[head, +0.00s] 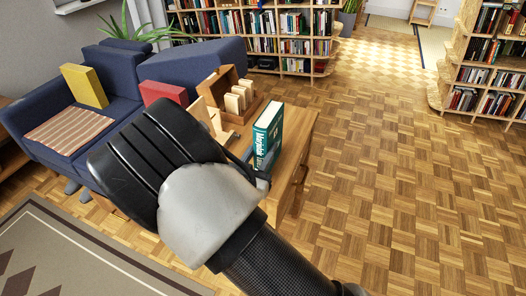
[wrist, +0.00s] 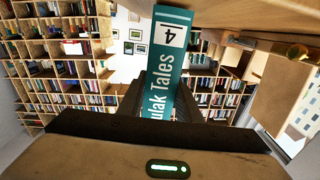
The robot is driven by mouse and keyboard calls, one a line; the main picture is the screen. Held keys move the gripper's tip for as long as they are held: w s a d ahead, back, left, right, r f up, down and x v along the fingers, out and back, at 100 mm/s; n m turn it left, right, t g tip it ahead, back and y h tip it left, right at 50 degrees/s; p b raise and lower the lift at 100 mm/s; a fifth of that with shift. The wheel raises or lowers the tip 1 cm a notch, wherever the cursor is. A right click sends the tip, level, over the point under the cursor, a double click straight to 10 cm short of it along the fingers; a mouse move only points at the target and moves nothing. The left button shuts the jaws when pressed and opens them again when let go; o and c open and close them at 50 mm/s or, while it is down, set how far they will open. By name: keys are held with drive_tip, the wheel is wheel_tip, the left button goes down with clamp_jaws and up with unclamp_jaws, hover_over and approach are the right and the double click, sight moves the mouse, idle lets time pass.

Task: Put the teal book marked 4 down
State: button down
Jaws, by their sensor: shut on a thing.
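The teal book (head: 268,138) stands upright in the head view, its white spine lettering facing me. It is at the near right part of a wooden table (head: 301,128); I cannot tell whether its lower edge touches the top. In the wrist view the book (wrist: 168,62) shows its spine with a white label marked 4. My gripper (head: 258,172) is shut on the book, and my arm hides much of the near table. The dark fingers also show around the book in the wrist view.
A wooden holder (head: 238,112) with upright pale blocks stands on the table, left of the book. A blue sofa (head: 115,95) with yellow (head: 84,86) and red (head: 163,93) cushions is behind left. Bookshelves (head: 285,66) line the back. Open parquet lies right.

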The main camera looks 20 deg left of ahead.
drive_tip(key=shift+f, duration=0.1)
drive_tip(key=c, duration=1.7)
unclamp_jaws()
drive_tip(key=shift+f, duration=0.2)
drive_tip(key=o, duration=0.4)
drive_tip(key=shift+r, duration=0.2)
drive_tip(key=shift+s, duration=0.2)
drive_tip(key=s, duration=0.4)
drive_tip(key=s+p, duration=0.1)
drive_tip(key=s, duration=0.2)
drive_tip(key=s+a, duration=0.1)
drive_tip(key=s, duration=0.3)
drive_tip(key=shift+s, duration=0.35)
drive_tip(key=shift+w, duration=0.15)
